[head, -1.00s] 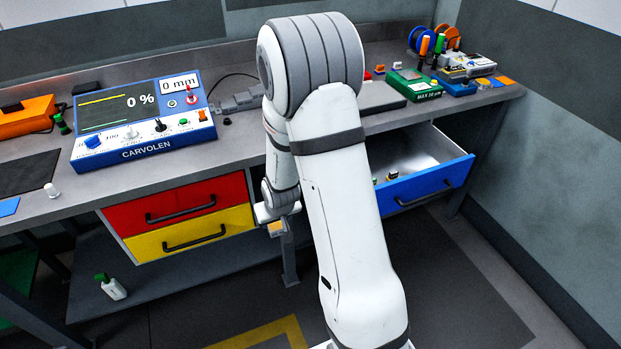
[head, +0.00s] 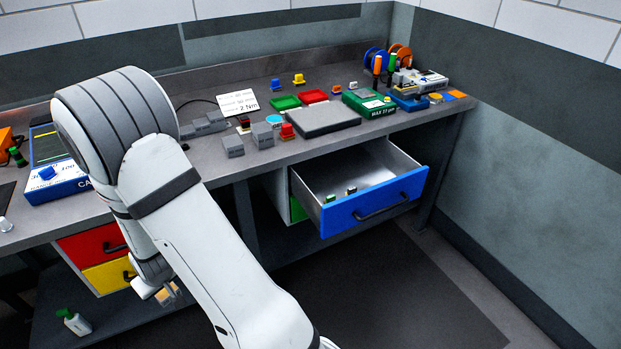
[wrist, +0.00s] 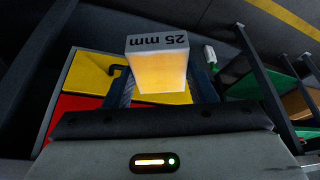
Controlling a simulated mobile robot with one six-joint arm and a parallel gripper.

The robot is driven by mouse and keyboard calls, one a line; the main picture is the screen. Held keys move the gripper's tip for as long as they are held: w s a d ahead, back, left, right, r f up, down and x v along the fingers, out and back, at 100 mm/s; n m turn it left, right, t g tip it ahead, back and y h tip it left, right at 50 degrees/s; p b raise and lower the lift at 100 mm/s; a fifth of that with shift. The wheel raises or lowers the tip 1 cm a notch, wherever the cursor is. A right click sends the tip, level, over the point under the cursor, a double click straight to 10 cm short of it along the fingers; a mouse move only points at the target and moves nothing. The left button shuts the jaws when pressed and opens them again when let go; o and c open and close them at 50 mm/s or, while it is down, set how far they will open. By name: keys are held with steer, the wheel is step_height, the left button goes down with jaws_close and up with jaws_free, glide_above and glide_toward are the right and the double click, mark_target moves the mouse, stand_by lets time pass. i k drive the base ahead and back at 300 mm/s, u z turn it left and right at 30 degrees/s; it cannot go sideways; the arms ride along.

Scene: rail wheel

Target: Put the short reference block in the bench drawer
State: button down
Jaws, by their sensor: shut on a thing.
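My gripper (head: 168,294) hangs low at the left in the head view, in front of the yellow drawer. In the wrist view it is shut on a small block marked "25 mm" (wrist: 158,68), which stands between the two fingers with its lit face toward the camera. In the head view the block is too small to make out clearly. The bench drawer (head: 340,216) with the blue front is pulled open at the right, well away from my gripper. Two small items (head: 351,190) lie inside near its front; most of the drawer floor is bare.
Grey blocks (head: 233,146), a grey plate (head: 325,118), red and green trays (head: 285,102) and a green box (head: 369,104) stand on the bench above the drawer. A red drawer (head: 92,242) and a yellow drawer (head: 108,276) are closed at left. Floor before the blue drawer is clear.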

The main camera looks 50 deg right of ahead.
mark_target(339, 185)
steer(key=z, duration=1.3)
steer(key=i, duration=0.1)
steer(key=u, duration=2.4)
steer(key=k, duration=2.6)
steer(key=z, duration=1.2)
steer(key=i, duration=1)
steer(key=z, duration=0.05)
